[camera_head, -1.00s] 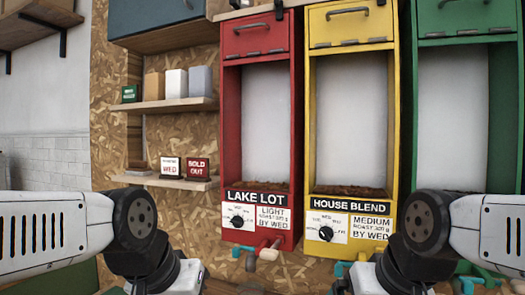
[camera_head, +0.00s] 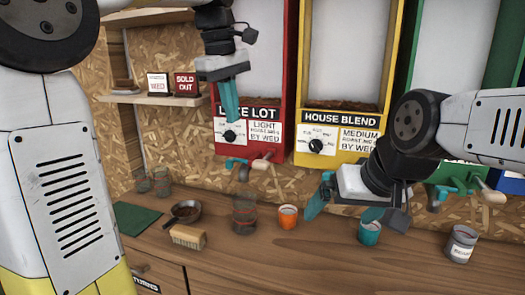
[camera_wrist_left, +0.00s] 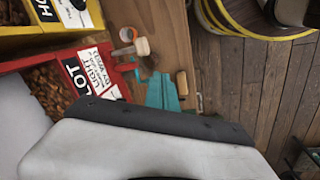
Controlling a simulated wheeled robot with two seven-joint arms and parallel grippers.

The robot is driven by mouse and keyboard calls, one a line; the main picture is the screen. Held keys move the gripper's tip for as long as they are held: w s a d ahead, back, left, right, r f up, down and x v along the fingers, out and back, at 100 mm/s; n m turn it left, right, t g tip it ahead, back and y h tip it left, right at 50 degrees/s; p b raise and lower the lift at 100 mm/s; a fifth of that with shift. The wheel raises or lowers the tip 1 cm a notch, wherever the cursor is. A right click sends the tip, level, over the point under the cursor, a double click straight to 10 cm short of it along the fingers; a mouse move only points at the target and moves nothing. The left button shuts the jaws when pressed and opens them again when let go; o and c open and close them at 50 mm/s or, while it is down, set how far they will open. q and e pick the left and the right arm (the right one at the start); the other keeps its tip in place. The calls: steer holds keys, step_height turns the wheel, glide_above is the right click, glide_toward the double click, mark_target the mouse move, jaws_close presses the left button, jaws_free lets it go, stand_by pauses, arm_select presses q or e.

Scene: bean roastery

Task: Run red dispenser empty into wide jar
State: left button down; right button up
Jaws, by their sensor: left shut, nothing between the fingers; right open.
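The red dispenser (camera_head: 289,75), labelled LAKE LOT, hangs at the upper centre, with a dial, a teal part and a wooden-tipped handle (camera_head: 262,162) at its base. Brown beans in it show in the left wrist view (camera_wrist_left: 45,90). A clear glass jar (camera_head: 244,213) with a reddish line stands on the counter below it; I take it as the wide jar. My left gripper (camera_head: 230,100) is shut and empty, pointing down before the dispenser's label and hiding part of it. My right gripper (camera_head: 345,212) is open and empty, low before the yellow dispenser.
An orange cup (camera_head: 287,218), teal cup (camera_head: 369,233) and labelled jar (camera_head: 461,244) stand on the wooden counter (camera_head: 300,262). The yellow dispenser (camera_head: 301,80) adjoins.

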mark_target(262, 161)
arm_select(q)
steer(key=w+d+r+n+g+y, duration=0.1)
steer(key=w+d+r+n, duration=0.1)
steer(key=w+d+n, duration=0.3)
steer(key=shift+d+g, duration=0.4)
steer(key=shift+d, duration=0.5)
steer(key=shift+w, duration=0.1)
step_height(262, 161, down, 14)
stand_by(0.3)
